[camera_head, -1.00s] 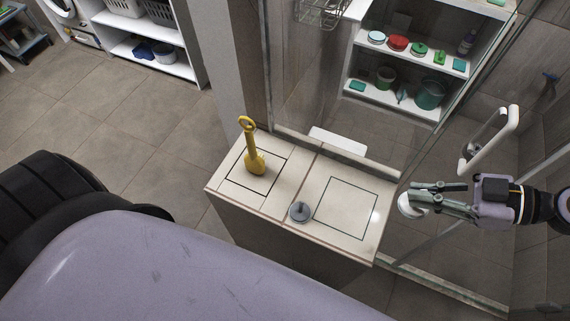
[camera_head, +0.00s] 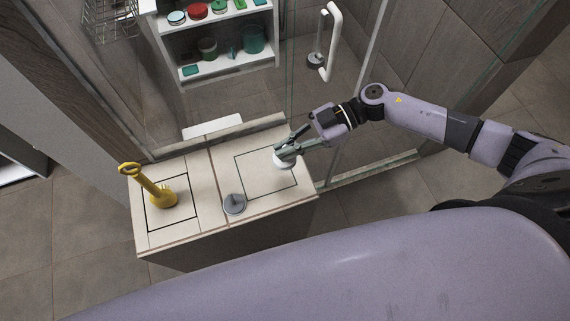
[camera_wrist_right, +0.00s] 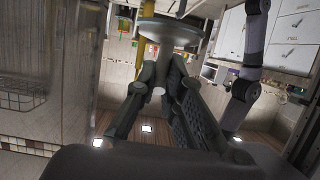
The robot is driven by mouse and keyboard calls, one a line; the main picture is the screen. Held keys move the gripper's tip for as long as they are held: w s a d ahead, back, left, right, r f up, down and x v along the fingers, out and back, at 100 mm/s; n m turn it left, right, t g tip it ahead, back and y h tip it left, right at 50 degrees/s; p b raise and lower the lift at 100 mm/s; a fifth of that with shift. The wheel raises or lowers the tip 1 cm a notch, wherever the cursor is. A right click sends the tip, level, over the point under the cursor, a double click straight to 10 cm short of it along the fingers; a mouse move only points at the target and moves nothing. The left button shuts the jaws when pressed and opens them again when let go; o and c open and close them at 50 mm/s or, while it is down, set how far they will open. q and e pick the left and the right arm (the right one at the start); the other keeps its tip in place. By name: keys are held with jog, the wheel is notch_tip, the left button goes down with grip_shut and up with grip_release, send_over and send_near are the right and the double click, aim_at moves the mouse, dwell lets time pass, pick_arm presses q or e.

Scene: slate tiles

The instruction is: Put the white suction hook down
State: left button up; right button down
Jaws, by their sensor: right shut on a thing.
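My right gripper (camera_head: 286,149) is shut on the white suction hook (camera_head: 283,162). It holds the hook at the far right corner of the green-outlined square (camera_head: 238,178) on the bench top. Whether the hook touches the surface cannot be told. In the right wrist view, the hook's round disc (camera_wrist_right: 170,30) shows beyond the fingers of the right gripper (camera_wrist_right: 160,82), its stem between them. My left gripper is not in view.
A yellow long-handled object (camera_head: 160,193) stands in the black-outlined square at left. A glass panel with a white handle (camera_head: 331,45) rises behind. The outlined square's middle is clear.

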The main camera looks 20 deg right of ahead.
notch_tip(320, 180, down, 6)
jog(key=shift+r, duration=0.2)
jog(key=shift+f, duration=2.3)
pick_arm(q)
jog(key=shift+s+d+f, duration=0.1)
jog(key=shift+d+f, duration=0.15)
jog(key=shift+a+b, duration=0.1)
jog(key=shift+b, duration=0.2)
pick_arm(e)
jog(key=c, duration=1.7)
grip_release()
jog(key=shift+f, duration=0.1)
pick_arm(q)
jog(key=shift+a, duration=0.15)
